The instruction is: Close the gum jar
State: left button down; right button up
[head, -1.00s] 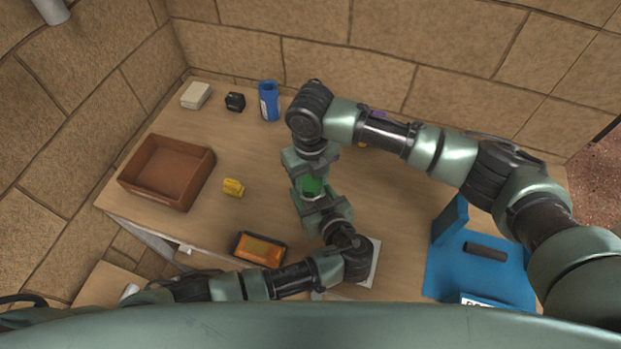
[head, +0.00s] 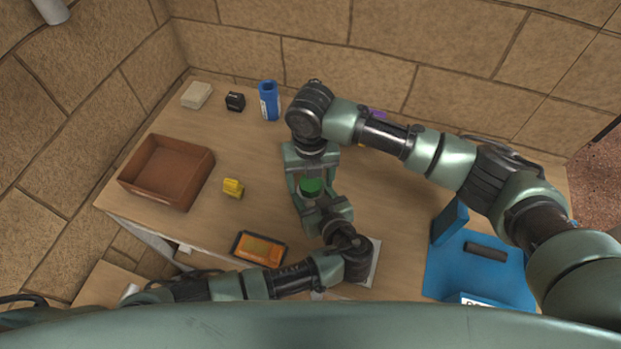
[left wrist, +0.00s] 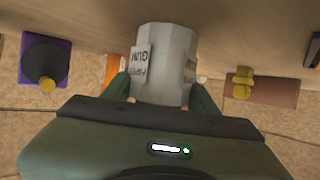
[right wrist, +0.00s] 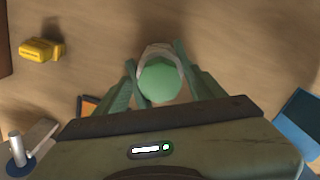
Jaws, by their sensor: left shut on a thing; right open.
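The gum jar is a pale grey cylinder (left wrist: 163,62) with a white label reading GUM in the left wrist view. A green lid (head: 312,186) sits on top of it, and the lid also shows from above in the right wrist view (right wrist: 160,83). My left gripper (head: 318,205) is shut around the jar's body from the near side. My right gripper (head: 310,180) is open, with its fingers on either side of the lid. Whether the lid is fully seated is hidden. The left wrist view hides the jar's lid end behind the gripper.
A brown box (head: 207,178) and a yellow item (head: 233,188) are to the left. An orange-topped dark tray (head: 234,251) lies near the front edge. A blue container (head: 268,108) stands at the back. A blue stand (head: 445,275) is at the right.

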jog(key=shift+r, duration=2.2)
jog(key=shift+c, duration=0.3)
notch_tip(320, 180, up, 4)
jog(key=n, duration=0.3)
jog(key=shift+f, duration=0.25)
jog(key=shift+f, duration=0.1)
jog(key=shift+f, duration=3.95)
